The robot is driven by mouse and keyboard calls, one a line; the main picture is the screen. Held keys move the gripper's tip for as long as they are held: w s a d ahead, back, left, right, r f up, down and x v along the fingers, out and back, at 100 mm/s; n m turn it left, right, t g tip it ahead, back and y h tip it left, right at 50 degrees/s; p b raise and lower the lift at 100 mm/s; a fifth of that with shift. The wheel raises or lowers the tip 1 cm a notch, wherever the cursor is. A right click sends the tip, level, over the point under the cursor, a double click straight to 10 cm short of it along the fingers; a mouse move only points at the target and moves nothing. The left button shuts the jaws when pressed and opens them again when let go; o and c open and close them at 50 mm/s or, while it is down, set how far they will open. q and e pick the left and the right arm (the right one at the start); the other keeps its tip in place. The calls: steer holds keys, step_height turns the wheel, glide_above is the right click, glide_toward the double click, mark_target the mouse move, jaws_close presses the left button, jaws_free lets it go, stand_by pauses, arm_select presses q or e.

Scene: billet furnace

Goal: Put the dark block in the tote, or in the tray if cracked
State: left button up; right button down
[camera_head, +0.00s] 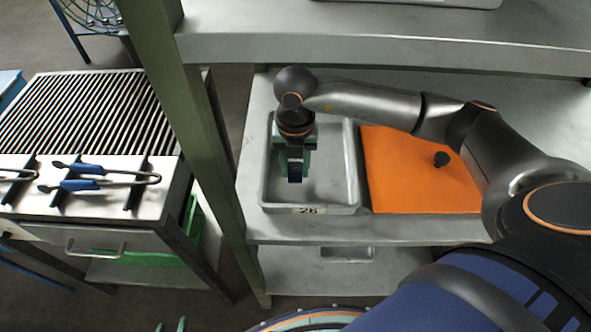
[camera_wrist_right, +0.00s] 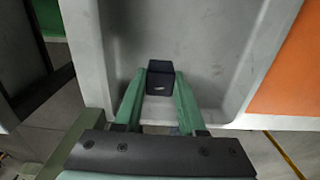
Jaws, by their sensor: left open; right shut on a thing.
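My right gripper (camera_head: 295,176) is shut on a dark block (camera_wrist_right: 161,76) and holds it over the left part of a grey tray (camera_head: 349,180) labelled "26". The block also shows between the fingertips in the head view (camera_head: 295,172). In the wrist view, the right gripper (camera_wrist_right: 160,92) has a green finger on each side of the block. The block's near face has a small pale mark; I cannot tell whether it is a crack. I cannot tell whether the block touches the tray floor. My left gripper (camera_head: 171,325) shows only two green fingertips, apart, at the bottom edge.
A green post (camera_head: 190,120) stands left of the tray. Tongs (camera_head: 100,180) lie on the slatted rack table (camera_head: 85,115). A green container (camera_head: 150,258) sits below.

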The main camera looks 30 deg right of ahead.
mark_target(295, 167)
steer(key=shift+f, duration=0.85)
steer(key=shift+f, duration=0.1)
steer(key=c, duration=0.5)
jaws_free()
steer(key=shift+f, duration=0.1)
steer(key=shift+r, duration=3.95)
